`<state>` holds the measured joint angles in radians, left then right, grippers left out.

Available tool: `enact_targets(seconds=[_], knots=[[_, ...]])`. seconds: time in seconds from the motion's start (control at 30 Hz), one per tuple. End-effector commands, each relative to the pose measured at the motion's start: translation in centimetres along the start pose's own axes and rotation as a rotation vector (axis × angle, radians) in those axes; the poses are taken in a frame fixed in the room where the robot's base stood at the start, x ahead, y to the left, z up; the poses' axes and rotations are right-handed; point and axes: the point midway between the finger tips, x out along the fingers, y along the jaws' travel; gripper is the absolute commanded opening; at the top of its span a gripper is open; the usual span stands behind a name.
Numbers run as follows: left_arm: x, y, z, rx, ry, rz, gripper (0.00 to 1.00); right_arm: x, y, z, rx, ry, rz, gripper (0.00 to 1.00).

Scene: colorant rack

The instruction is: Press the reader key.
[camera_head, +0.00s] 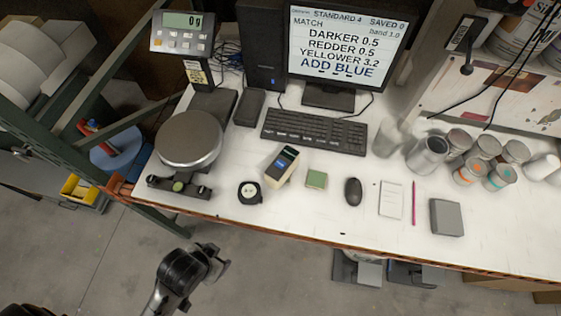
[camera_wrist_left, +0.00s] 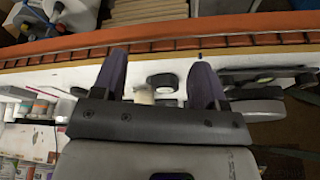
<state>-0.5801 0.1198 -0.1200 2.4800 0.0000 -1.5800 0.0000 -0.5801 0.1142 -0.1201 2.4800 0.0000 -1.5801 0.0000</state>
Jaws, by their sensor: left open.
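The reader (camera_head: 281,166), a small cream handheld device with a dark face and a lit blue screen, lies tilted near the front of the white bench. Its key is too small to make out clearly. My left gripper (camera_head: 217,259) is off the bench's front edge, below and left of the reader, and apart from it. In the left wrist view my left gripper (camera_wrist_left: 158,78) has its two dark fingers spread with nothing held. A cream shape between them, probably the reader (camera_wrist_left: 143,96), is partly hidden by the gripper body. My right gripper is not in view.
A scale (camera_head: 188,139) stands further left. A keyboard (camera_head: 314,131) lies behind; a mouse (camera_head: 353,191) is to the right. The bench edge (camera_head: 290,229) lies between gripper and reader.

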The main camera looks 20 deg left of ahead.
Motion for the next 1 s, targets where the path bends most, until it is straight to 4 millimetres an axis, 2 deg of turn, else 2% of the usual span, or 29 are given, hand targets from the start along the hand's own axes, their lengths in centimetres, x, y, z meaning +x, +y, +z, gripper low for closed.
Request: enact_targets(seconds=[0.07,0.67,1.0], knots=[[0.00,-0.01,0.00,0.000,0.000,0.000,0.59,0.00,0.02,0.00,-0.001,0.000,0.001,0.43],[0.00,-0.01,-0.01,0.000,0.000,0.000,0.01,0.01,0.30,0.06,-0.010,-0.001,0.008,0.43],[0.00,-0.01,-0.01,0.000,0.000,0.000,0.00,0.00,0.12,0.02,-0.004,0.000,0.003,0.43]])
